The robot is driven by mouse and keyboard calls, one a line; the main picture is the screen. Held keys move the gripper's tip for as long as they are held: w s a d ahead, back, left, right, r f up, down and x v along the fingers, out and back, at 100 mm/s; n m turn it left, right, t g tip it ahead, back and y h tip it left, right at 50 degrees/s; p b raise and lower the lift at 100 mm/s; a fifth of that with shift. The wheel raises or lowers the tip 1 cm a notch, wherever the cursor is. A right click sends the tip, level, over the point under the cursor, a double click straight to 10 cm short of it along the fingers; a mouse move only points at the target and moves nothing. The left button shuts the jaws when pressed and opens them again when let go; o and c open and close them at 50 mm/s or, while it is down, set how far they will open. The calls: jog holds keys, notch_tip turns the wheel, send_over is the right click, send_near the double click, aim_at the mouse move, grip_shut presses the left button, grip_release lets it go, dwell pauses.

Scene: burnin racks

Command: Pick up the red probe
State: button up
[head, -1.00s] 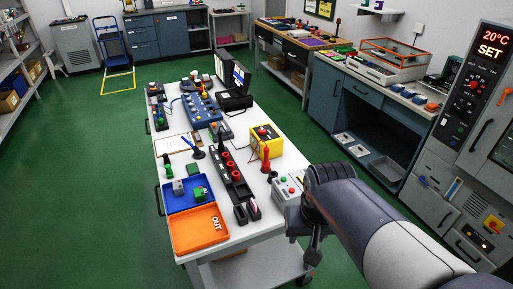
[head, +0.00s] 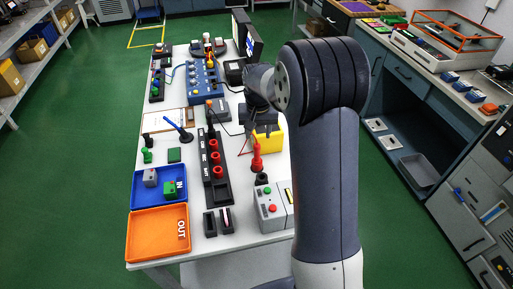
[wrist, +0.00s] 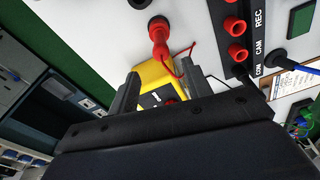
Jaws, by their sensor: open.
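The red probe (head: 257,158) stands on the white bench in front of the yellow meter (head: 272,143). In the wrist view the red probe (wrist: 158,38) is near the top centre, with a thin red lead curling beside it. My gripper (wrist: 162,84) is open and empty, its two dark fingers spread over the yellow meter (wrist: 155,72). The probe lies beyond the fingertips in that picture, apart from them. In the head view my arm hides the fingers and part of the meter.
A black strip with red sockets (head: 214,172) stands left of the probe. A grey box with red and green buttons (head: 268,208) is in front of it. A blue IN tray (head: 147,200) and an orange OUT tray (head: 150,236) lie at the front left.

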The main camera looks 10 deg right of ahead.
aim_at(257, 150)
jog(key=f+p, duration=0.1)
jog(key=f, duration=0.5)
jog(key=w+f+p, duration=0.1)
jog(key=f, duration=0.2)
jog(key=shift+f+p, duration=0.3)
jog(key=shift+f, duration=0.05)
jog(key=shift+c, duration=0.4)
grip_shut()
